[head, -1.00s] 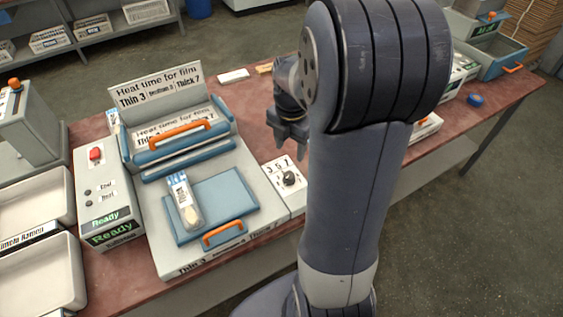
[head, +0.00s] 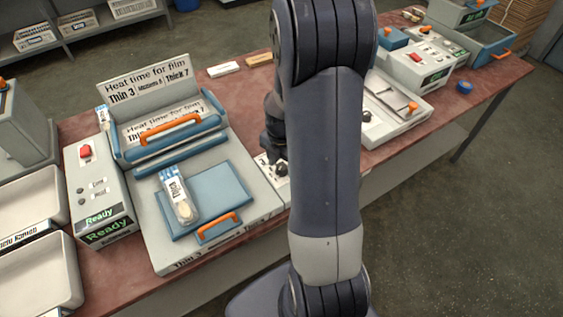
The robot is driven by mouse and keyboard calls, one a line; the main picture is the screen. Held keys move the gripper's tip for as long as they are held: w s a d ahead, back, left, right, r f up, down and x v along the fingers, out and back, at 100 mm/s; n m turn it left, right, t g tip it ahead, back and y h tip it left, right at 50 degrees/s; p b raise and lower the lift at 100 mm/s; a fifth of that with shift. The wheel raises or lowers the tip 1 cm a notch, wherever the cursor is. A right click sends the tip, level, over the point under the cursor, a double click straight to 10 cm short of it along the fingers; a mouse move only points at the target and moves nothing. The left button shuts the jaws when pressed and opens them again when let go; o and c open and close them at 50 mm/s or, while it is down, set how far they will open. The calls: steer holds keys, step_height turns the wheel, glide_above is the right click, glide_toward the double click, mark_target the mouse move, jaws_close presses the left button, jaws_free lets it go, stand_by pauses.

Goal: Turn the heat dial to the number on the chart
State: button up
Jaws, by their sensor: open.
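The heat dial (head: 281,169) is a dark knob on a small white panel (head: 268,182) at the right of the press. My arm hides much of that panel and its numbers. My gripper (head: 275,152) is open, pointing down just above or at the dial; contact cannot be told. The chart (head: 150,78) stands upright behind the press and reads Thin 3, Medium 5, Thick 7. The press (head: 235,150) has its blue lid raised, with an orange handle. A clear packet (head: 180,198) with a spoon lies on the blue bed; its label starts "Thi", the rest is unclear.
A control box (head: 95,190) with a red button and a green Ready sign stands left of the press. White trays (head: 40,270) sit at far left. Another machine (head: 415,65) and a blue round item (head: 465,87) are on the right of the red table.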

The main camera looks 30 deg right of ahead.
steer(key=shift+c, duration=0.4)
steer(key=c, duration=0.9)
